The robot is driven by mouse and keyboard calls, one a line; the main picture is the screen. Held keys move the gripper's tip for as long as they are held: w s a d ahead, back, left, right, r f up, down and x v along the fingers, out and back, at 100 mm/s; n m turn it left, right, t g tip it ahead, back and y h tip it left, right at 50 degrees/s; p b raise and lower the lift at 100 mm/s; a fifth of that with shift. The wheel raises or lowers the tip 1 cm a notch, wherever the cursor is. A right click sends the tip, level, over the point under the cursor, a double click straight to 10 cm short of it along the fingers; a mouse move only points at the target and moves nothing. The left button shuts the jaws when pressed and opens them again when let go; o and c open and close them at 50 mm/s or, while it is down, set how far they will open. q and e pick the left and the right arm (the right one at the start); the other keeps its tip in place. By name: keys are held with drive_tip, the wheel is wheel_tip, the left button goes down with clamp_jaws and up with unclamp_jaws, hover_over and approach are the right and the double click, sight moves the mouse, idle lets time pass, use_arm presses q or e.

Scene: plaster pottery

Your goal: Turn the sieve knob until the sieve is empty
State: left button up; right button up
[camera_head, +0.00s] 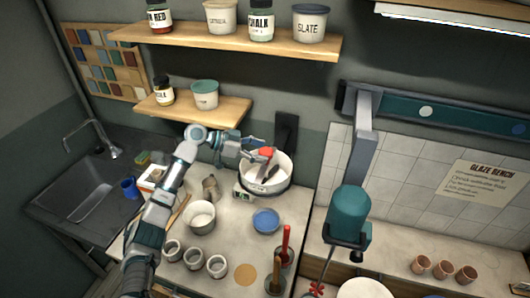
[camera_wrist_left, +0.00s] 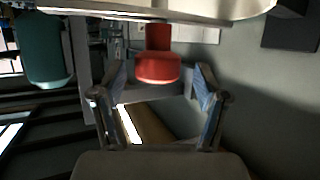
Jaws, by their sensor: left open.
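The sieve (camera_head: 281,184) is a round white pan on the bench by the back wall, with dark parts inside. Its red knob (camera_head: 266,152) sits above the pan. In the left wrist view the red knob (camera_wrist_left: 158,67) lies ahead, between the two fingers. My left gripper (camera_head: 256,151) reaches from the left over the sieve's rim. The left wrist view shows its fingers (camera_wrist_left: 160,77) spread to either side of the knob, with gaps between. How much material is in the sieve, I cannot tell. My right gripper is not in view.
A white bowl (camera_head: 199,217), several small cups (camera_head: 194,258) and a blue dish (camera_head: 266,221) stand around the bench. Red-handled and wooden-handled tools (camera_head: 286,243) stand upright near the front. A teal mixer (camera_head: 347,215) hangs at right. Shelves (camera_head: 230,43) with jars are above.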

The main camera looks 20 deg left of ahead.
use_arm(q)
drive_tip(key=v, duration=1)
drive_tip(key=shift+w, duration=0.15)
drive_tip(key=shift+f, duration=0.1)
